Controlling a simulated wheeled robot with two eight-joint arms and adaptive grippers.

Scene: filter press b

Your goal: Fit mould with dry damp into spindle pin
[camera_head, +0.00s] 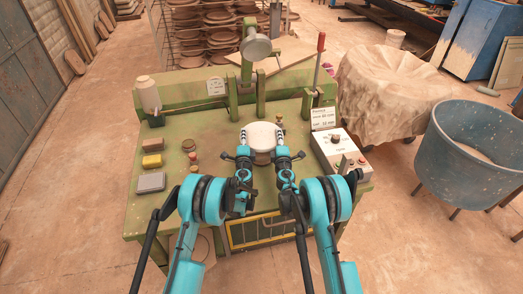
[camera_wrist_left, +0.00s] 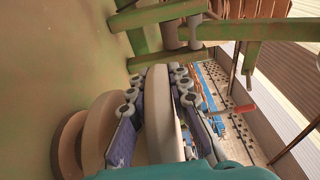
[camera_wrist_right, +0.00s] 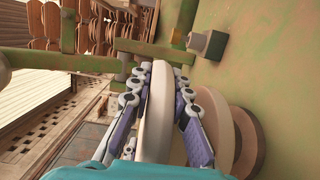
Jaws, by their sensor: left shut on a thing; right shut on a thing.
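A pale round mould (camera_head: 262,136) is held level between my two grippers over the front middle of the green press table. My left gripper (camera_head: 246,152) is shut on its left side and my right gripper (camera_head: 281,152) on its right side. In the left wrist view the mould's pale edge (camera_wrist_left: 158,115) lies between the finger pads; the right wrist view shows the same edge (camera_wrist_right: 157,120). Stepped round brown discs, possibly the spindle head (camera_wrist_left: 70,140), stand on the table below the mould; they also show in the right wrist view (camera_wrist_right: 245,140). I cannot see a spindle pin.
The press arm with a round head (camera_head: 256,49) rises behind the mould. A control box (camera_head: 342,148) and a sign (camera_head: 323,118) stand at right. A jug (camera_head: 148,97), yellow block (camera_head: 152,161), grey block (camera_head: 151,182) and small round pieces (camera_head: 190,146) are at left.

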